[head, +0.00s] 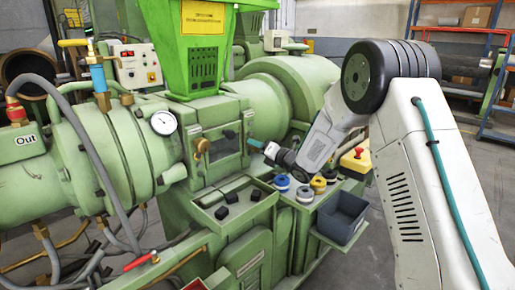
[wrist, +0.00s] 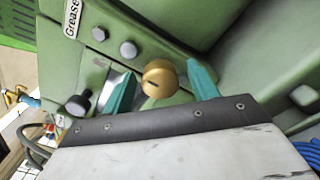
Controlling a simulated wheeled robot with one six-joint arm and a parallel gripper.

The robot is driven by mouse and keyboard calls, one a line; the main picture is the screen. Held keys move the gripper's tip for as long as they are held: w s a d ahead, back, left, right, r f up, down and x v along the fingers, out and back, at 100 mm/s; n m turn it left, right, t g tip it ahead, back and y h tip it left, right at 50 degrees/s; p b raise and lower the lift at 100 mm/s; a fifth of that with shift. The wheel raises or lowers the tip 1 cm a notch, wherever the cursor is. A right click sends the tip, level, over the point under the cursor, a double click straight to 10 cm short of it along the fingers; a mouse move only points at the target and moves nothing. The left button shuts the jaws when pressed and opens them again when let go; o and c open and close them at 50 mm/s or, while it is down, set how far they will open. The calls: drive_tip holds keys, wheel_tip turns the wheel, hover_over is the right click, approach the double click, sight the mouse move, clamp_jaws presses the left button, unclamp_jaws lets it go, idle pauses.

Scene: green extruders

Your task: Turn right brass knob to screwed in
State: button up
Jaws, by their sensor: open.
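The right brass knob (wrist: 160,82) shows in the wrist view as a round brass head with a dark slot, close to the green machine face. My gripper (wrist: 161,71) is open, with one teal finger on each side of the knob. A gap shows between the knob and each finger, wider on the right. In the head view my gripper (head: 257,145) reaches in from the right to the machine's front panel, and I cannot make out the right knob there. Another brass knob (head: 201,147) sits at the panel's left edge in the head view.
A black knob (wrist: 78,104) is just left of my left finger in the wrist view. Below the arm are spools (head: 305,194), a grey bin (head: 342,216) and a yellow box with a red button (head: 355,159). A green hopper (head: 204,70) stands above the panel.

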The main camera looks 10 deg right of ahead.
drive_tip(key=shift+w+a, duration=0.25)
drive_tip(key=shift+w, duration=0.15)
drive_tip(key=c, duration=1)
